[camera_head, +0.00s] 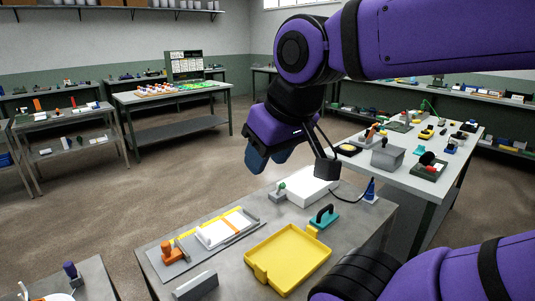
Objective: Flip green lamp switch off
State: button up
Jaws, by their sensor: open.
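My purple gripper (268,158) hangs above the near grey table (222,262), pointing down. Its blue fingertips look apart and nothing shows between them. A small green-topped piece on a grey base (278,192) stands on this table below and slightly right of the gripper, with a gap between them. I cannot tell whether it is the green lamp switch, or which way a switch is set. A thin green curved piece (431,106) stands on the right table, well away from the gripper. It may be a lamp; no lit bulb is clear.
The right table (398,178) is crowded. Open floor (110,215) lies left.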

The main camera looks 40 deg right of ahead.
aim_at(282, 186)
jog(key=l+u, duration=0.1)
jog(key=l, duration=0.7)
jog(key=l+u, duration=0.1)
jog(key=l, duration=0.65)
jog(key=k+l, duration=0.15)
jog(key=l, duration=0.65)
jog(key=k+l+u, duration=0.15)
jog(key=l, duration=0.6)
jog(key=i, duration=0.1)
